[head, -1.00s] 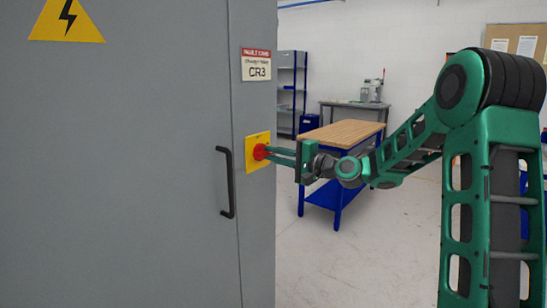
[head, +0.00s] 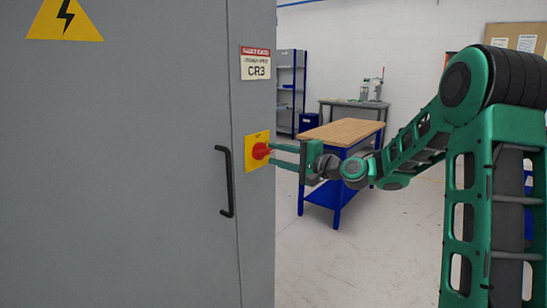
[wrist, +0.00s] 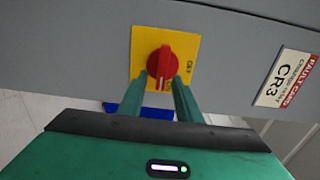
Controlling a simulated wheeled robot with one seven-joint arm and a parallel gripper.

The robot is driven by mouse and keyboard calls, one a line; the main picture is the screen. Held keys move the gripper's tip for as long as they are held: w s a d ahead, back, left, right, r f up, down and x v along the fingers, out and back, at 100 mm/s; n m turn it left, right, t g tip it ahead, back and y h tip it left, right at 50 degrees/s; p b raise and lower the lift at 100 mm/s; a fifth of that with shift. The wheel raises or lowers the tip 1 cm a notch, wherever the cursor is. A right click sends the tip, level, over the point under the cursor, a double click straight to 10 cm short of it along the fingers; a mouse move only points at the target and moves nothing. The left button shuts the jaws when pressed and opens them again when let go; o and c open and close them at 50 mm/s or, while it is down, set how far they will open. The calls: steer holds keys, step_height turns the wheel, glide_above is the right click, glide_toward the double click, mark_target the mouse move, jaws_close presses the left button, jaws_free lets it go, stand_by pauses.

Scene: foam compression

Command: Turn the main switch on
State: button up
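The main switch is a red rotary knob (head: 260,151) on a yellow plate (head: 251,164) on the grey cabinet's narrow right face. In the wrist view, the knob (wrist: 160,62) has an OFF label to its right, and its raised grip runs up and down the picture, not toward that label. My gripper (head: 273,155) is just right of the knob, pointing at it. Its green fingers (wrist: 158,81) are apart, with the knob straight beyond the gap. The fingertips look slightly short of the knob; contact is hard to tell.
The grey cabinet (head: 130,190) has a black door handle (head: 227,182) left of the switch and a CR3 sign (head: 255,63) above it. A wood-topped blue workbench (head: 341,131) stands behind my gripper. The floor (head: 370,260) at right is clear.

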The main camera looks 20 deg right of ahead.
steer(key=v, duration=0.9)
steer(key=shift+d, duration=0.15)
steer(key=s+d+f+n+g+h, duration=0.2)
steer(key=s+f+n+g+h, duration=0.4)
steer(key=s+f, duration=0.75)
steer(key=s+d+f+g+h, duration=0.1)
steer(key=s+d+g, duration=0.1)
steer(key=s, duration=0.7)
steer(key=s+d+f+m+g+h, duration=0.1)
steer(key=s+d+g+h, duration=0.1)
steer(key=s, duration=0.8)
steer(key=s+d+f+g+h, duration=0.1)
steer(key=s+d+g, duration=0.3)
steer(key=s, duration=0.5)
steer(key=shift+s+f+g, duration=0.3)
steer(key=shift+f, duration=0.1)
